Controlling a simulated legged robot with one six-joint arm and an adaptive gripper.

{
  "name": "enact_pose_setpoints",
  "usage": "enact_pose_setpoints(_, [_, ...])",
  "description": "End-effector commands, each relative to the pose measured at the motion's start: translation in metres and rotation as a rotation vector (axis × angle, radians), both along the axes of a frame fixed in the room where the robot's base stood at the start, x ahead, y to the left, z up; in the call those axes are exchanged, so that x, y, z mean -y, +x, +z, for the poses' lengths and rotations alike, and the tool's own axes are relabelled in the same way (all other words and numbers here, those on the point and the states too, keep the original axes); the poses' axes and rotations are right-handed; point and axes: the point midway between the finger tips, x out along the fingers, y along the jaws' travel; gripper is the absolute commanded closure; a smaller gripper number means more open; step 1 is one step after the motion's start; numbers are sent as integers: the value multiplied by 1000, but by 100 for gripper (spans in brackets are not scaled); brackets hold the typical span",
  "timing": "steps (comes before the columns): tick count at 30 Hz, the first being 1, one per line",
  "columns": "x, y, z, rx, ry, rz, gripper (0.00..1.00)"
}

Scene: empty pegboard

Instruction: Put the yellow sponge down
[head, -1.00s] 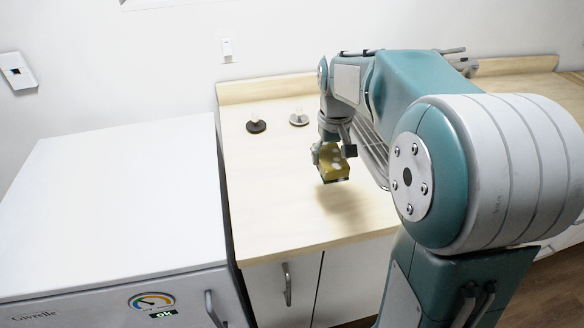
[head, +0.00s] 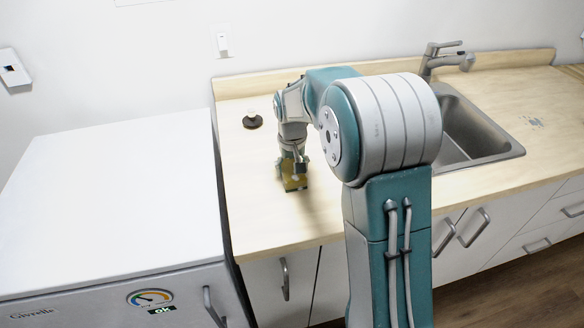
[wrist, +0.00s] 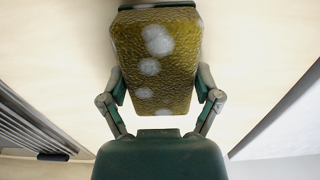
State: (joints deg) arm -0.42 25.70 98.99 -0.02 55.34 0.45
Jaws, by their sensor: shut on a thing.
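The yellow sponge (head: 294,182) is in my gripper (head: 294,170), over the left part of the wooden counter in the head view. In the wrist view the sponge (wrist: 156,62) is yellow with pale round spots and a green layer at its edge. The two fingers of my gripper (wrist: 160,98) press on its left and right sides. The sponge is at or close above the counter top; I cannot tell whether it touches.
A dark round-based object (head: 252,121) stands at the back left of the wooden counter (head: 250,215). A sink (head: 480,135) with a faucet (head: 445,60) is on the right. A white appliance (head: 120,200) stands left of the counter. The counter's front left is clear.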

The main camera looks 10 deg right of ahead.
Motion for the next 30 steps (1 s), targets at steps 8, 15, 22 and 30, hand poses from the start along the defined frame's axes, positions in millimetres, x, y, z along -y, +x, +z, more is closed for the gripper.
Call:
enact_pose_setpoints(8, [0,0,-1,0,0,0,14])
enact_pose_setpoints(15, [0,0,-1,0,0,0,0])
enact_pose_setpoints(22, [0,0,1,1,0,0,0])
enact_pose_setpoints(30, [0,1,40,5,0,0,0])
